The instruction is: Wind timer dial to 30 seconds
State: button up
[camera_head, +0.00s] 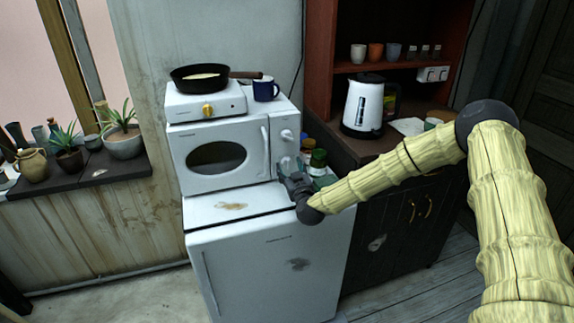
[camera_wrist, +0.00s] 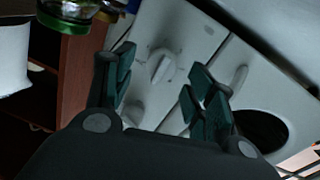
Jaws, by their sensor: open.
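A white microwave (camera_head: 218,139) has two white dials on the right of its front. The upper dial (camera_head: 287,134) is clear in the head view; the lower dial (camera_head: 285,163) is just above my gripper's fingers. My gripper (camera_head: 288,170) is open in front of the lower part of the dial panel. In the wrist view, one dial (camera_wrist: 162,66) shows between the open fingers (camera_wrist: 160,64), apparently not touched. Its raised grip is tilted. I cannot read any markings or tell which dial is the timer.
The microwave stands on a white fridge (camera_head: 262,278), with a hot plate (camera_head: 205,104), a pan (camera_head: 198,85) and a blue mug (camera_head: 266,89) on top. Jars (camera_head: 318,158) stand close to the right of my gripper. The door handle (camera_head: 265,150) is left of the dials.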

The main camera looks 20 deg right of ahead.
jog(key=shift+w, duration=1.05)
jog(key=shift+c, duration=0.4)
jog(key=c, duration=1)
jog(key=shift+o, duration=0.2)
jog(key=shift+a, duration=0.2)
jog(key=shift+d, duration=0.15)
